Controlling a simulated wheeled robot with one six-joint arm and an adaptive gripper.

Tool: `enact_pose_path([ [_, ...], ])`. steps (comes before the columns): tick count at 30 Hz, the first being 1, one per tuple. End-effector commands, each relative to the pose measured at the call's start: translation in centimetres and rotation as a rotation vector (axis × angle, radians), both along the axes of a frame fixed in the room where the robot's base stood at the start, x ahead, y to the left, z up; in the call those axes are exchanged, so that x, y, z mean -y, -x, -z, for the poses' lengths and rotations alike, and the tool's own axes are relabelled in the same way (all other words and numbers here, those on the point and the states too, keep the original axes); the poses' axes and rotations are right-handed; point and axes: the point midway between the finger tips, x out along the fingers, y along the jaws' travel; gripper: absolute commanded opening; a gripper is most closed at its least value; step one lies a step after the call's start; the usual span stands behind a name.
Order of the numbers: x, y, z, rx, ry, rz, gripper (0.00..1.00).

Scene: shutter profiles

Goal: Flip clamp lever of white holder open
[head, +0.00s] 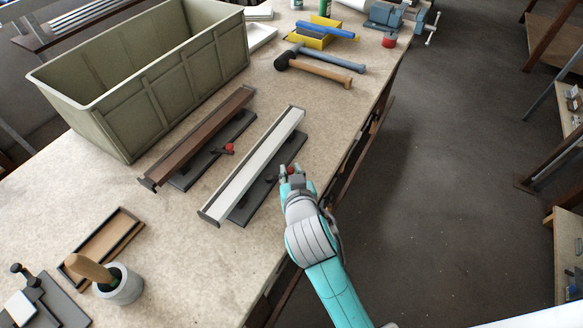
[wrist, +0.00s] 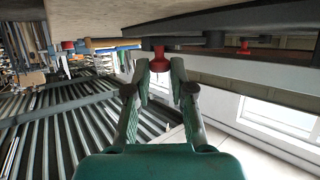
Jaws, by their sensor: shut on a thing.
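The white holder is a dark base (head: 241,213) carrying a long white profile (head: 258,160) on the bench. Its clamp lever (head: 271,179) sticks out on the right side, toward my gripper (head: 291,168). In the wrist view my gripper (wrist: 160,72) is shut on the lever's red knob (wrist: 160,62), which sits between the fingertips. In the head view the fingers mostly hide this knob, so the lever's exact angle is hard to tell.
A brown-profile holder (head: 203,135) with its own red-knobbed lever (head: 228,148) lies to the left. A green crate (head: 150,85) stands behind it. Hammers (head: 320,70) lie farther up the bench. A mortar (head: 120,287) stands lower left. The floor right of the bench is clear.

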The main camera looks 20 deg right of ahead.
Motion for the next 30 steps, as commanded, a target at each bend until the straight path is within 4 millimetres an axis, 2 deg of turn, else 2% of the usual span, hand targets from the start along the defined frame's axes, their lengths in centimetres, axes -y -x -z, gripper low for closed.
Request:
enact_pose_path([
  [15, -1.1, 1.0, 0.1, -0.002, -0.001, 0.25, 0.0],
  [30, -1.1, 1.2, 0.1, -0.004, -0.001, 0.292, 0.0],
])
